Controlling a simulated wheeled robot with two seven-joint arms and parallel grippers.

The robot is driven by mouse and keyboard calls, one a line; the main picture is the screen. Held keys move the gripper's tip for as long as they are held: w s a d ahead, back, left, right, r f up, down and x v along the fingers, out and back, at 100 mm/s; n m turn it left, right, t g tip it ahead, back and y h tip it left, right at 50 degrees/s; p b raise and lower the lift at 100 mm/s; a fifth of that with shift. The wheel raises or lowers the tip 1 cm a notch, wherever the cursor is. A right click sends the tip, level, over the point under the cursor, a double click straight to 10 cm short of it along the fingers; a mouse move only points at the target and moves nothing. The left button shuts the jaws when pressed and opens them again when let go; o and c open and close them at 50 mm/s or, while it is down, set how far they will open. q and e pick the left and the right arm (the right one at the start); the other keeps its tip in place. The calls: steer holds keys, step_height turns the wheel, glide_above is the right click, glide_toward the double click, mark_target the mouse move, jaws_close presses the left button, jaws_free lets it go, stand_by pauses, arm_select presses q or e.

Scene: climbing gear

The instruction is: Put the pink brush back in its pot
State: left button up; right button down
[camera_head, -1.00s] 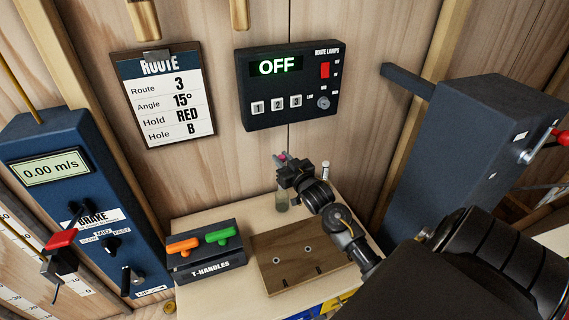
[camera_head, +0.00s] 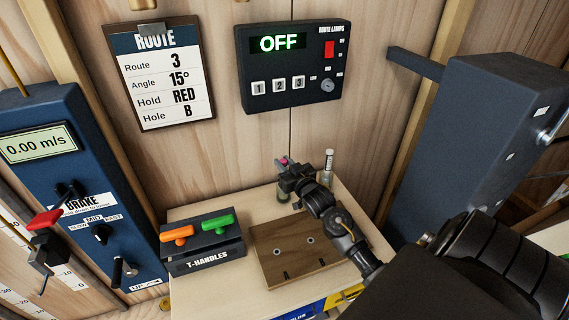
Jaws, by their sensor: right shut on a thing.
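My right gripper (camera_head: 287,172) is at the back of the small wooden table, shut on the pink brush (camera_head: 283,160). Only a small pink part of the brush shows above the jaws. The pot (camera_head: 284,191), a small greenish clear one, stands just below the gripper and is partly hidden by it. I cannot tell whether the brush's lower end is inside the pot. My left gripper is not in view.
A clear tube with a light cap (camera_head: 328,162) stands right of my gripper. A brown board with holes (camera_head: 290,262) lies in front. The T-handles box (camera_head: 205,247) with orange and green handles is at the left. A dark blue cabinet (camera_head: 465,140) stands at the right.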

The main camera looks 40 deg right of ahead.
steer(key=c, duration=1.1)
jaws_free()
steer(key=shift+c, duration=0.2)
steer(key=s+a+b, duration=0.1)
steer(key=s+b, duration=0.2)
steer(key=s, duration=0.7)
steer(key=shift+s+a, duration=0.35)
steer(key=shift+a, duration=0.05)
steer(key=shift+f, duration=0.1)
